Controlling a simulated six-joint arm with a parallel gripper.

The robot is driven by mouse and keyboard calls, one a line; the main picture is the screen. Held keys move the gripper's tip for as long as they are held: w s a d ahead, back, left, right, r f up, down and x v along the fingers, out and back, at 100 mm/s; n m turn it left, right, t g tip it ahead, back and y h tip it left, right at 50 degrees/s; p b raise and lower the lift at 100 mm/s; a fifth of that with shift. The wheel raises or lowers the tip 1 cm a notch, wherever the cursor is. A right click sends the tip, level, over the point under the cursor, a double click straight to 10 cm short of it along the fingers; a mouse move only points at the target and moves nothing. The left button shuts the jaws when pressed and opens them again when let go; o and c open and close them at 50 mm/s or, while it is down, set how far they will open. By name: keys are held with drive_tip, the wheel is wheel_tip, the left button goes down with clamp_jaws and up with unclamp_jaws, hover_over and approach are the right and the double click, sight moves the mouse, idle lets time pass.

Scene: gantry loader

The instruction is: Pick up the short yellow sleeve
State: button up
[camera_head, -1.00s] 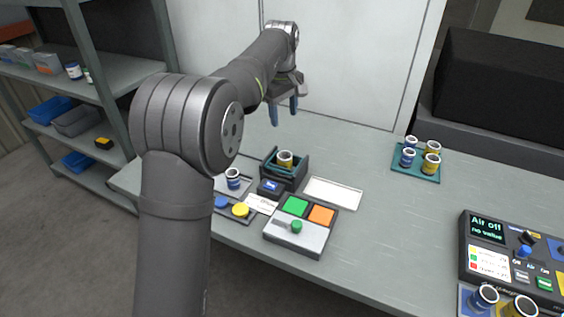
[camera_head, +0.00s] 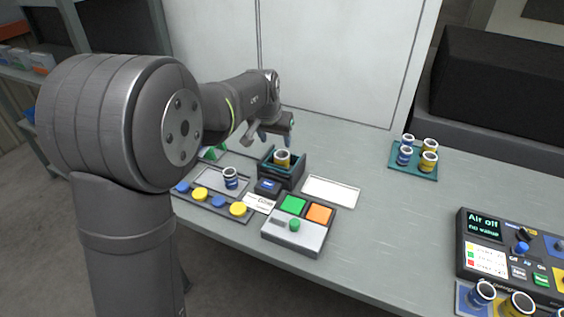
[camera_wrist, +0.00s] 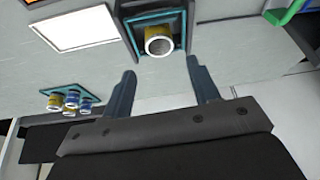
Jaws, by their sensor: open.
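A yellow sleeve with a pale rim (camera_head: 282,158) stands upright in a dark teal-edged holder (camera_head: 268,170). The sleeve also shows in the wrist view (camera_wrist: 159,42). Two more yellow sleeves (camera_head: 430,145) stand with two blue ones on a teal tray (camera_head: 398,172) at right. I cannot tell from their heights which yellow one is short. My gripper (camera_head: 275,139) hangs just behind and above the holder, open and empty. In the wrist view its fingers (camera_wrist: 160,67) are spread, and the held sleeve lies beyond the gap between their tips.
A blue sleeve (camera_head: 230,177) stands left of the holder, behind a strip of blue and yellow discs (camera_head: 213,200). A white-framed plate (camera_head: 331,191) and a button box (camera_head: 298,228) lie nearby. A control panel reading "Air off" (camera_head: 510,255) stands at right.

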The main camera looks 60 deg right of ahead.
approach(282, 157)
drive_tip(key=f, duration=0.3)
drive_tip(key=shift+s+f, duration=0.2)
drive_tip(key=shift+s, duration=0.05)
drive_tip(key=x, duration=0.5)
drive_tip(key=shift+d, duration=0.15)
drive_tip(key=shift+r, duration=0.1)
drive_tip(key=c, duration=1)
